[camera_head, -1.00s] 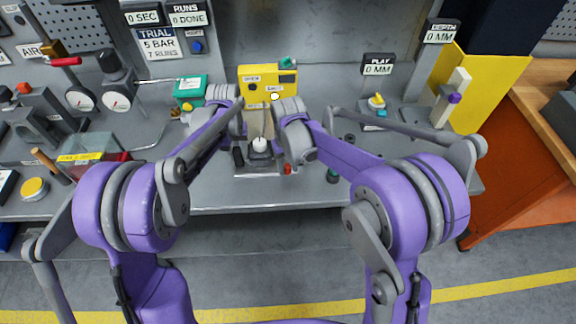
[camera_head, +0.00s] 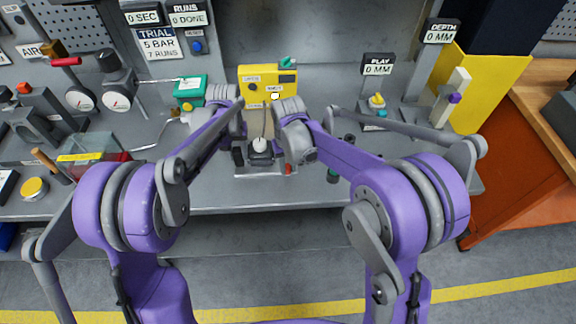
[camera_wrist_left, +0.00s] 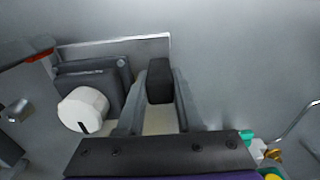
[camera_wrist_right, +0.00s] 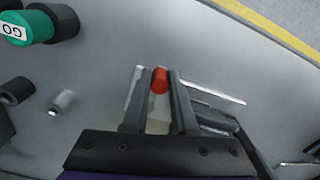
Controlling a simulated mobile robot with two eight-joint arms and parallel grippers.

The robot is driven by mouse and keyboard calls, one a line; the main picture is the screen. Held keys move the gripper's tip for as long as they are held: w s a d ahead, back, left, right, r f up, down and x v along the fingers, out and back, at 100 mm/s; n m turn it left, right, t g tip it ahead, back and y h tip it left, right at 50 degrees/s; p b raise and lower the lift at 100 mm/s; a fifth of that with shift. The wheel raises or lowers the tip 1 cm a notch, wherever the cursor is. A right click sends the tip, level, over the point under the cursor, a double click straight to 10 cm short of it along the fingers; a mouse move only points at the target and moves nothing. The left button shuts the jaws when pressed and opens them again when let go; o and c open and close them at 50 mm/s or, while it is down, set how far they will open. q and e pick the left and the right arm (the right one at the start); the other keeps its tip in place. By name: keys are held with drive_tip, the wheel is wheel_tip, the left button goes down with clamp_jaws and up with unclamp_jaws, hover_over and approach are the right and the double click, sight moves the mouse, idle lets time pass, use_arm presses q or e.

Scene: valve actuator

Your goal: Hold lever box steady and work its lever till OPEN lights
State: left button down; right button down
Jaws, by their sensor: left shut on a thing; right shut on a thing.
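The lever box (camera_head: 261,158) is a dark block with a white knob (camera_head: 259,145) on a metal plate at the middle of the bench. A black grip block (camera_head: 238,157) stands at its left side and a red-tipped lever (camera_head: 287,169) at its right. In the left wrist view, my left gripper (camera_wrist_left: 160,80) is shut on the black grip block, beside the white knob. In the right wrist view, my right gripper (camera_wrist_right: 158,80) is shut on the red lever tip. In the head view, both grippers are largely hidden by my wrists. A yellow box (camera_head: 268,82) with small labels stands behind; its lettering is too small to read surely.
A green GO button (camera_wrist_right: 15,28) is left of the right gripper. A green box (camera_head: 190,90), gauges (camera_head: 117,99) and a clear bin (camera_head: 90,150) stand left. A stand with a yellow cap (camera_head: 376,101) and a yellow panel (camera_head: 485,90) are right. The bench's front edge is clear.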

drive_tip(key=shift+s+f, duration=0.1)
idle(0.7)
drive_tip(key=d+n, duration=0.1)
drive_tip(key=n, duration=0.1)
drive_tip(key=d+n, duration=0.1)
drive_tip(key=n, duration=0.1)
drive_tip(key=shift+w+d, duration=0.2)
drive_tip(key=shift+w, duration=0.1)
drive_tip(key=d+n, duration=0.1)
drive_tip(key=n, duration=0.1)
drive_tip(key=w+n, duration=0.1)
drive_tip(key=shift+d+n, duration=0.35)
drive_tip(key=shift+n, duration=0.05)
drive_tip(key=n, duration=0.1)
drive_tip(key=w+d+n, duration=0.1)
drive_tip(key=n, duration=0.1)
drive_tip(key=w+n, duration=0.1)
drive_tip(key=shift+d, duration=0.3)
drive_tip(key=shift+w+d+n, duration=0.15)
drive_tip(key=shift+w+n, duration=0.25)
drive_tip(key=shift+n, duration=0.5)
drive_tip(key=shift+w+d+n, duration=0.1)
drive_tip(key=shift+w+n, duration=0.3)
drive_tip(key=shift+n, duration=0.5)
drive_tip(key=c, duration=0.7)
unclamp_jaws()
